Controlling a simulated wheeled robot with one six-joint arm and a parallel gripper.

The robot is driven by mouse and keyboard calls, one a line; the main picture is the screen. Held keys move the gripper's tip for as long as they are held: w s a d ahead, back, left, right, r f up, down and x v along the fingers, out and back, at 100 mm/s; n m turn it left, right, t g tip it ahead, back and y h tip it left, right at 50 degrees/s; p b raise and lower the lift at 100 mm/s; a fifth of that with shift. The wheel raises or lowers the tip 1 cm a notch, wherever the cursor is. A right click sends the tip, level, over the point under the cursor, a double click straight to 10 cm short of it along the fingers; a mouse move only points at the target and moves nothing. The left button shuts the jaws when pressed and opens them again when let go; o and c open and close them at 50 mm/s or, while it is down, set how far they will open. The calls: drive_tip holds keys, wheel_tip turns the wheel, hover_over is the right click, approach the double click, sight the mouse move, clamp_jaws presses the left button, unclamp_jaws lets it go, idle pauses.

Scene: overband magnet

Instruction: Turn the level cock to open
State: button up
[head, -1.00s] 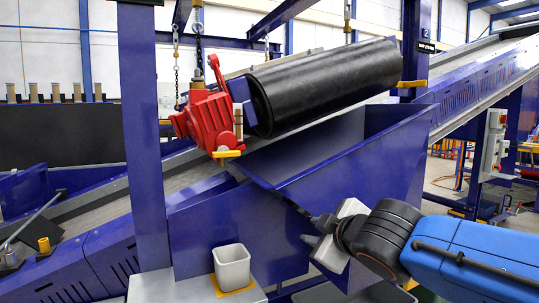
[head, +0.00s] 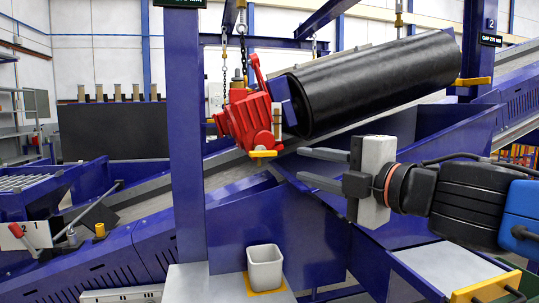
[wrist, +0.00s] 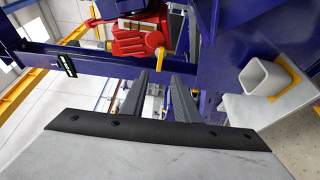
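The red gearbox (head: 243,118) hangs at the left end of the black drum. A flat yellow handle (head: 263,154) sits at its underside below a tan upright tube (head: 277,122); it appears to be the level cock, though no label is readable. The handle lies roughly level in the head view. My gripper (head: 301,166) is open and empty, to the right of the handle and slightly lower in the picture, apart from it. In the wrist view, the fingers of my gripper (wrist: 160,78) point toward the red gearbox (wrist: 130,42), and a small yellow part shows beyond their tips.
The black drum (head: 375,82) slopes above my gripper. A blue post (head: 188,130) stands left of the gearbox, and a blue chute (head: 290,225) lies below. A white cup (head: 265,267) stands on a ledge. Open air separates my fingers from the handle.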

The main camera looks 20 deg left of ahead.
sight(266, 155)
drive_tip(key=x, duration=1.5)
drive_tip(key=shift+w+a, duration=0.15)
drive_tip(key=shift+a, duration=0.1)
clamp_jaws()
